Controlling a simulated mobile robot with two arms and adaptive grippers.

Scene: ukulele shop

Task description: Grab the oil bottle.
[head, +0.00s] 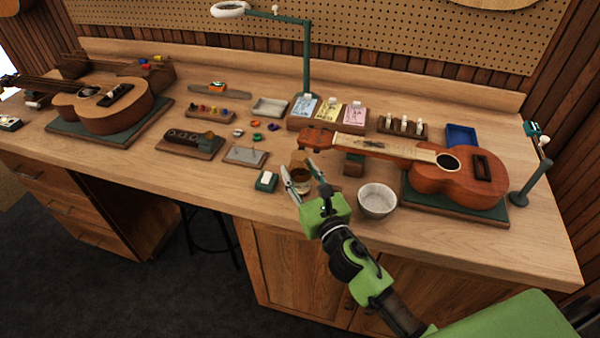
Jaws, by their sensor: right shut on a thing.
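The oil bottle (300,181) is a small brown glass bottle with a pale label, near the front edge of the workbench (235,203). My right gripper (300,172) reaches in from the lower right, and its two fingers are shut on the bottle, one on each side. The bottle looks upright; I cannot tell whether it is touching the bench. The gripper body hides part of the bench in front of it. My left gripper is not in view.
A white bowl (377,201) stands just right of the gripper. A ukulele (455,172) lies to the right on a support and green mat. Another ukulele (105,103) lies at left. A lamp post (307,60) rises behind.

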